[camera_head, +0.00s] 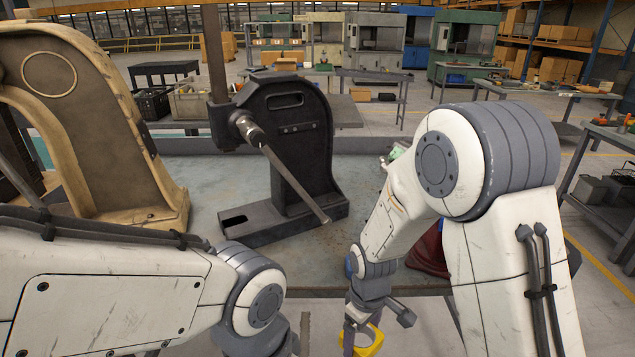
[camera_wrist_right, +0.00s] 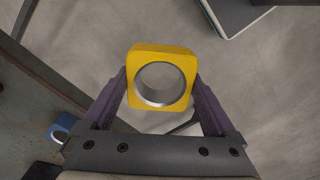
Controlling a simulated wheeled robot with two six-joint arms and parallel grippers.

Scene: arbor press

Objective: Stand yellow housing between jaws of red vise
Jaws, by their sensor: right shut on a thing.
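The yellow housing (camera_head: 373,341) is a squarish block with a round, metal-lined bore. It shows at the bottom of the head view and face-on in the right wrist view (camera_wrist_right: 160,50). My right gripper (camera_head: 360,332) is shut on it, one finger at each side, and holds it in front of the table's near edge, above the floor. The red vise (camera_head: 430,252) stands near the table's front edge, mostly hidden behind my right arm; its jaws cannot be made out. My left gripper is out of view below the head picture.
A black arbor press (camera_head: 305,145) with a long handle stands mid-table. A large tan press frame (camera_head: 105,125) stands at the left. The worktable (camera_head: 340,240) has bare surface right of the black press. A blue item (camera_wrist_right: 62,127) shows at the left in the wrist view.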

